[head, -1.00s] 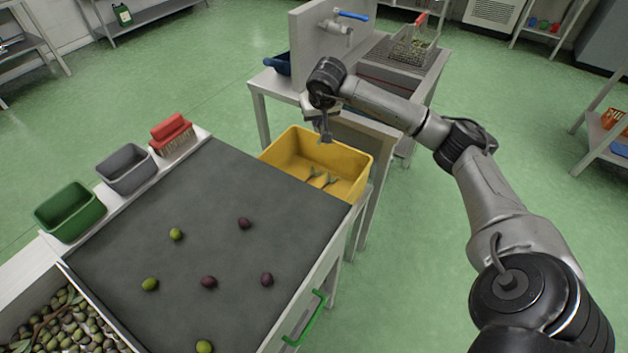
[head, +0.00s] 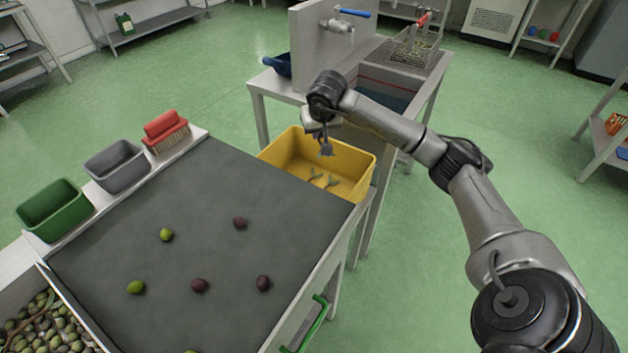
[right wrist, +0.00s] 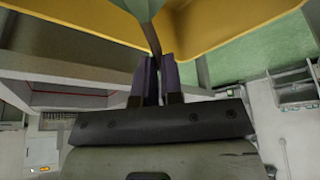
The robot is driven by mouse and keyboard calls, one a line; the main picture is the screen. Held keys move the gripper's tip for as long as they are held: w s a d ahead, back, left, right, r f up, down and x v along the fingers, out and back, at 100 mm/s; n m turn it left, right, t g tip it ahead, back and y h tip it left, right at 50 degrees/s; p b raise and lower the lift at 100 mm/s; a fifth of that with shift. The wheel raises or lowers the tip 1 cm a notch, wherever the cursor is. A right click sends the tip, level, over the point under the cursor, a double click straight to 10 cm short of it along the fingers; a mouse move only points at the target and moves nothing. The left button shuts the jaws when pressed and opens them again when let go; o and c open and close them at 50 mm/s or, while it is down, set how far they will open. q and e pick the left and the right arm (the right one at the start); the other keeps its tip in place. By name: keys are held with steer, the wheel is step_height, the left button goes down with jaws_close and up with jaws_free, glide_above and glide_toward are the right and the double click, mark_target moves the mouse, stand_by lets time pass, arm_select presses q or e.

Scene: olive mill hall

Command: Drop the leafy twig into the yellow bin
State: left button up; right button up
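The yellow bin (head: 362,178) stands at the far right end of the grey sorting table; its wall also shows in the right wrist view (right wrist: 225,32). My right gripper (head: 326,151) points down over the bin's opening. In the right wrist view its two dark fingers (right wrist: 157,72) are shut on the brown stem of the leafy twig (right wrist: 152,35), with a green leaf beyond. In the head view small green leafy pieces (head: 332,182) show against the bin's floor; I cannot tell whether they belong to the held twig. My left gripper is out of view.
Several green and dark olives lie on the grey table top (head: 190,215). A green tub (head: 55,208), a grey tub (head: 117,165) and a red brush (head: 166,130) stand along its left edge. A sink unit (head: 385,90) is behind the bin.

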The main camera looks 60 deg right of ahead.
steer(key=o, duration=0.5)
steer(key=shift+o, duration=0.2)
steer(key=p+v, duration=0.5)
steer(key=v, duration=0.9)
steer(key=shift+p, duration=0.3)
steer(key=shift+a+f, duration=0.1)
